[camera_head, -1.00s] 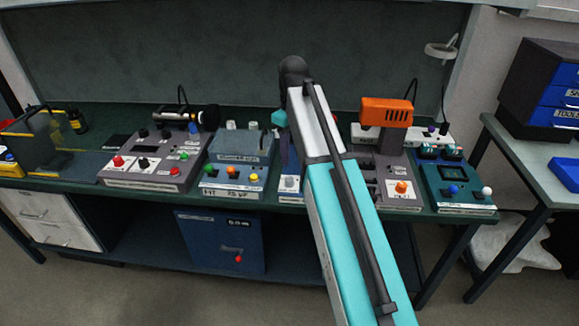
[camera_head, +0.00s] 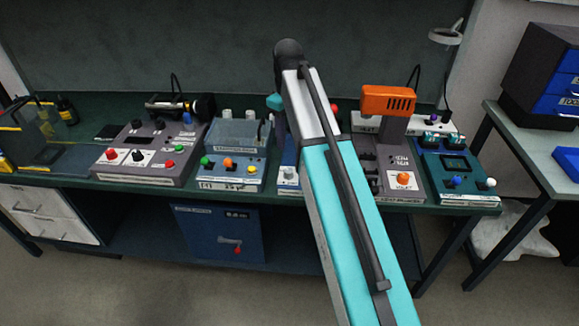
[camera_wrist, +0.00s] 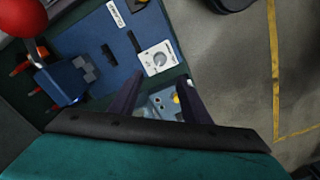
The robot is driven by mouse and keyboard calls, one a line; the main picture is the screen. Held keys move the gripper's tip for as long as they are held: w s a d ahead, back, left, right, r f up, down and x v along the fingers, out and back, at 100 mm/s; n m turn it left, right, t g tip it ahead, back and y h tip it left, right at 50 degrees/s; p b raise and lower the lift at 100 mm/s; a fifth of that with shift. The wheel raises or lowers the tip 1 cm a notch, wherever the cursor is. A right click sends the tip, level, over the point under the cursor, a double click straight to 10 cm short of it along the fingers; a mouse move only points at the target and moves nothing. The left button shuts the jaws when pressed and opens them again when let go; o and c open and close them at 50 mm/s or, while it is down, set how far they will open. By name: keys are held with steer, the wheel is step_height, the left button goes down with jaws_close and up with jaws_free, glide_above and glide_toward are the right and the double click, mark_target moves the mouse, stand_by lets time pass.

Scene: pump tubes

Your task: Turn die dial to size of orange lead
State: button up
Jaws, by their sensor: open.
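The die dial (camera_wrist: 159,58) is a round grey knob on a white square plate, on a blue station, in the wrist view. The same station shows beside my arm in the head view (camera_head: 288,178), mostly hidden by it. My gripper (camera_wrist: 160,80) is open and empty, its two dark fingers apart. In the picture the dial lies between and just beyond the fingertips; I cannot tell the height gap. Several red-orange leads (camera_wrist: 20,68) lie at the left of the wrist view; which one is the orange lead, and its size marking, I cannot tell.
A red ball-topped lever (camera_wrist: 22,17) and a blue block (camera_wrist: 62,82) stand on the station's left in the wrist view. A blue button station (camera_head: 233,165) and a grey station with an orange head (camera_head: 388,98) flank my arm. Open floor (camera_wrist: 230,70) lies beyond the bench edge.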

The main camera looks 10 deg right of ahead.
mark_target(289, 170)
steer(key=shift+f+p, duration=1.1)
steer(key=shift+f, duration=5.5)
steer(key=c, duration=1)
